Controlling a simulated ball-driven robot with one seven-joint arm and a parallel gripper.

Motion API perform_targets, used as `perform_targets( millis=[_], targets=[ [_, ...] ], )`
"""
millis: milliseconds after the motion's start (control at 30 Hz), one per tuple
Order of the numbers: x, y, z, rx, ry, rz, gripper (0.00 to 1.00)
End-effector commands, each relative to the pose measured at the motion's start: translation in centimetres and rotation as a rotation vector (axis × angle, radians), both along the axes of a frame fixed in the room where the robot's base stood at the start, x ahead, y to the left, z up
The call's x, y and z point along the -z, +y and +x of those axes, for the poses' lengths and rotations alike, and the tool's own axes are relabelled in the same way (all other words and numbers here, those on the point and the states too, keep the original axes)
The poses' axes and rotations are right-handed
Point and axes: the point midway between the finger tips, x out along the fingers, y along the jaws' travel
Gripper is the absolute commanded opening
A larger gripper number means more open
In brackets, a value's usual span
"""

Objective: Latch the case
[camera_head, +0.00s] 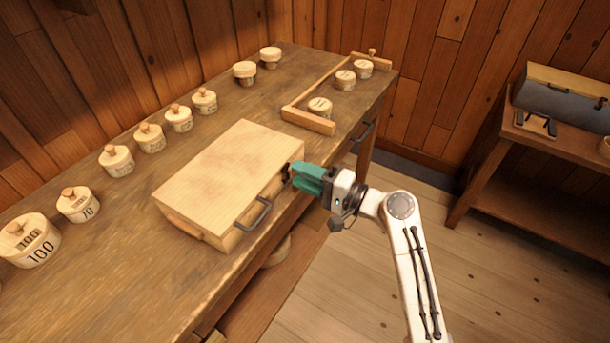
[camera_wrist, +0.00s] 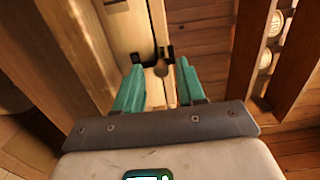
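The case (camera_head: 232,172) is a flat light-wood box lying closed on the dark wooden bench. A dark handle (camera_head: 253,216) stands out from its front face. In the wrist view, the case front (camera_wrist: 128,28) shows a dark latch (camera_wrist: 156,58) with a small round tab below it. My gripper (camera_head: 296,176) has teal fingers and is at the case's front right end, near the latch. In the wrist view my gripper (camera_wrist: 158,82) has its fingers apart, with the latch between or just beyond their tips. I cannot tell whether they touch it, or whether the latch is fastened.
A side table (camera_head: 560,135) holds a grey-blue box. Floor (camera_head: 460,290) is clear at right.

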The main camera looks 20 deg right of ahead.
Motion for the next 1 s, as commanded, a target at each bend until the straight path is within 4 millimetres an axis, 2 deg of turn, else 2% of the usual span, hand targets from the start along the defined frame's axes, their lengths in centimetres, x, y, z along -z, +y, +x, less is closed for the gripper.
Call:
perform_targets(
  millis=[367,467,800,1000],
  targets=[
    [0.0,-0.4,-0.4,0.002,-0.002,0.001,0.44],
    [0.0,-1.2,-1.3,0.003,-0.002,0.001,0.44],
    [0.1,-5.1,-6.4,0.003,-0.001,0.001,0.44],
    [0.0,-6.4,-8.1,0.001,0.0,0.001,0.44]
  ],
)
